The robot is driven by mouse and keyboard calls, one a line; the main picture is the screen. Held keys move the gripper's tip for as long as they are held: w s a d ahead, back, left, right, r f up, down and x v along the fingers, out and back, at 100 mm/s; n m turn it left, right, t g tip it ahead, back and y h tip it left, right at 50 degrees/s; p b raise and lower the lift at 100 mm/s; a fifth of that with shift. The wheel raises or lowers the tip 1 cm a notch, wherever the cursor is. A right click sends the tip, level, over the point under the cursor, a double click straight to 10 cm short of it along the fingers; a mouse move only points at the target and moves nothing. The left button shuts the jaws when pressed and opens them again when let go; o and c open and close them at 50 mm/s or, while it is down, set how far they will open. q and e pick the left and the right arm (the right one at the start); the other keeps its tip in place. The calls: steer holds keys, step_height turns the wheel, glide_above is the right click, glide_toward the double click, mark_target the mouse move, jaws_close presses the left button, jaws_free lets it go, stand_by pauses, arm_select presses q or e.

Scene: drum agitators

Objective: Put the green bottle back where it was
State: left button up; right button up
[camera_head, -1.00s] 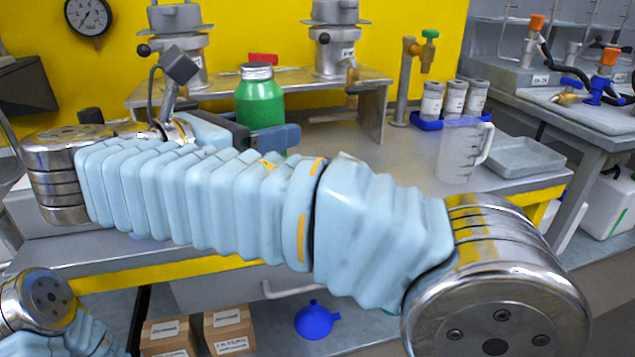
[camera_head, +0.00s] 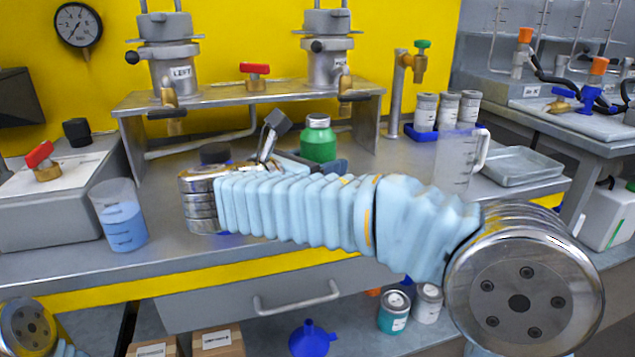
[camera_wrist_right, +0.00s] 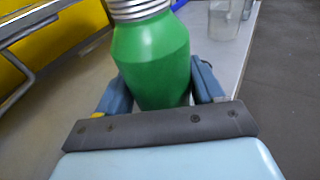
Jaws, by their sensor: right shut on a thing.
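The green bottle (camera_head: 318,142) has a silver screw cap and stands upright behind my right forearm in the head view; its lower part is hidden. My right gripper (camera_head: 325,163) is around its body, mostly hidden by my sleeved arm. In the right wrist view the bottle (camera_wrist_right: 152,60) sits between the two blue fingers of the right gripper (camera_wrist_right: 160,92), which is shut on it. Whether the bottle's base touches the bench cannot be seen. My left gripper is not in view; only a bit of my left arm shows at the lower left.
A metal shelf (camera_head: 225,99) with two metal vessels stands behind the bottle. A beaker of blue liquid (camera_head: 119,215) stands at the left. A clear pitcher (camera_head: 455,160), several grey-lidded jars in a blue tray (camera_head: 410,133) and a grey tray (camera_head: 523,166) are at the right.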

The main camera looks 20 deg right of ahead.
steer(key=shift+f, duration=1.6)
steer(key=shift+b, duration=0.3)
steer(key=o, duration=1.1)
steer(key=shift+f, duration=0.1)
steer(key=p+v, duration=0.1)
steer(key=v, duration=1.1)
